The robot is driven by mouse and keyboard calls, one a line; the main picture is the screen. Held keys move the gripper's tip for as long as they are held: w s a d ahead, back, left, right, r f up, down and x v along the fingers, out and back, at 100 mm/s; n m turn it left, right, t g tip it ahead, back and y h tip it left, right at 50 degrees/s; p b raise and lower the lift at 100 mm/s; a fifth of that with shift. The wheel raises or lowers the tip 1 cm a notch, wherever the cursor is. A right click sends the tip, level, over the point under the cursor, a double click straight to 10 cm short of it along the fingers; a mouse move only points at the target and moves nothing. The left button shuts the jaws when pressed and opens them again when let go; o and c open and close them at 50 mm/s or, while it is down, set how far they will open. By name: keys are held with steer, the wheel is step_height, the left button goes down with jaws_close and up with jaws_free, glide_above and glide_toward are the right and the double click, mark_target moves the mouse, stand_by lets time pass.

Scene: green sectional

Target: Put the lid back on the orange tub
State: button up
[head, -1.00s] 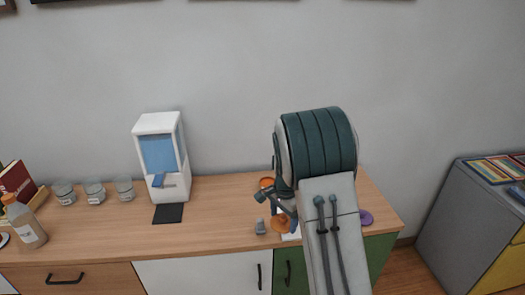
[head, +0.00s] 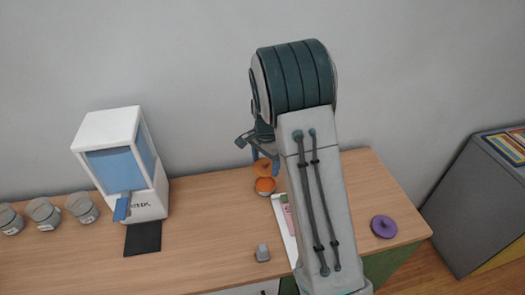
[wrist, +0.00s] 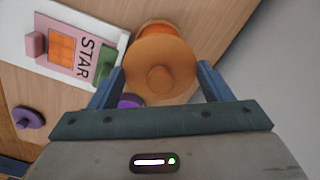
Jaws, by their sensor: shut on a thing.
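The orange lid (head: 263,166), a round disc with a knob, is held in my gripper (head: 264,158). In the wrist view the lid (wrist: 160,77) lies between the two blue fingers of my gripper (wrist: 160,84), knob facing the camera. The orange tub (head: 265,186) stands on the cabinet top just below the lid in the head view. In the wrist view the tub (wrist: 156,29) shows past the lid's far edge, the rest hidden by the lid. The lid appears above the tub; the exact gap cannot be told.
A purple lid (head: 384,227) lies to the right, a small grey object (head: 262,253) in front. A white dispenser (head: 120,160) with a dark mat (head: 143,238) and several jars (head: 43,213) stand left. The wall is close behind.

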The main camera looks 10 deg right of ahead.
steer(key=shift+f+b, duration=2.2)
steer(key=shift+f, duration=1)
steer(key=shift+f, duration=0.15)
steer(key=o, duration=1)
steer(key=shift+o, duration=0.4)
steer(key=shift+r+p, duration=2.4)
steer(key=shift+r, duration=1.15)
